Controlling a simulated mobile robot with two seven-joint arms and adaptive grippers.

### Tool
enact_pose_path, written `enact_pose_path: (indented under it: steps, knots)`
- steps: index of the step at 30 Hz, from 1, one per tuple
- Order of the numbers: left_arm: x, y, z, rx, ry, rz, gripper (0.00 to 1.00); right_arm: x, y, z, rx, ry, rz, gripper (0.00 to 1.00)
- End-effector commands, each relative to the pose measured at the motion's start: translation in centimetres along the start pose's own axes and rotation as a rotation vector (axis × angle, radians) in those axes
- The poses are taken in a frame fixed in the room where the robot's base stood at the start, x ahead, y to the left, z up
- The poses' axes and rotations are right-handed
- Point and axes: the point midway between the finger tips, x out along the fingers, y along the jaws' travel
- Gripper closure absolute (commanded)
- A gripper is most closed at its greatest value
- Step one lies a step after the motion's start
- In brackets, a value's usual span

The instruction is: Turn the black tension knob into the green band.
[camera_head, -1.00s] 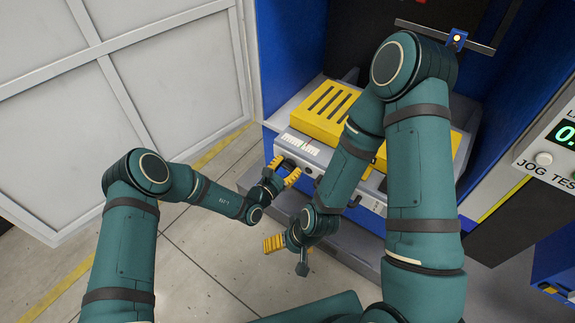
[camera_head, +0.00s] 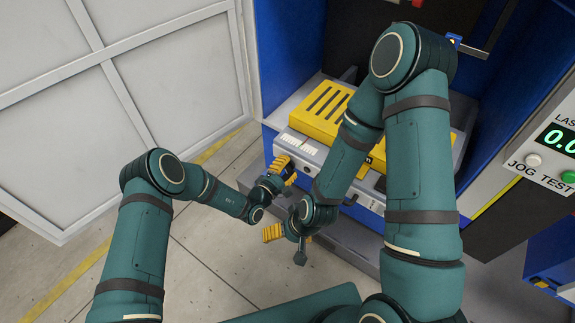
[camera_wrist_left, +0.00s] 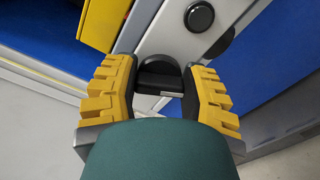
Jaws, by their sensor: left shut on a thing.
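The black tension knob (camera_wrist_left: 160,75) sits between the two yellow-padded fingers of my left gripper (camera_wrist_left: 159,68) in the left wrist view. The fingers are closed on its sides, and a pale mark shows on its lower part. In the head view my left gripper (camera_head: 284,168) is at the left front of the grey fixture housing and hides the knob. The green band cannot be made out in either view. My right gripper (camera_head: 273,233) hangs in front of the fixture, away from it; its yellow finger pads show edge-on, so its opening is unclear.
A yellow slotted block (camera_head: 322,107) lies on the fixture tray (camera_head: 285,114) inside a blue cabinet (camera_head: 285,45). A second round black part (camera_wrist_left: 200,17) is close by the knob. A display panel (camera_head: 545,150) stands at right. Open floor lies at left.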

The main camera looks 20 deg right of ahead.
Motion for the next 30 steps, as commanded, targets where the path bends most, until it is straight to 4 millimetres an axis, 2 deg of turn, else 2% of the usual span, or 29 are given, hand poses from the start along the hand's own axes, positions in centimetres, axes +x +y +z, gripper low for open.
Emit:
enact_pose_path:
  steps: [6, 15, 30]
  knots:
    - [0.04, 0.01, 0.05, 0.195, 0.000, 0.000, 0.90, -0.49, -0.18, -0.23, 0.001, 0.004, 0.000, 0.13]
    - [0.05, -0.08, 0.00, 0.399, 0.000, 0.001, 0.90, -0.81, -0.31, -0.40, 0.002, 0.008, 0.001, 0.13]
    - [0.03, -0.12, -0.08, 0.513, 0.001, 0.002, 0.90, -0.95, -0.36, -0.48, 0.003, 0.010, 0.001, 0.13]
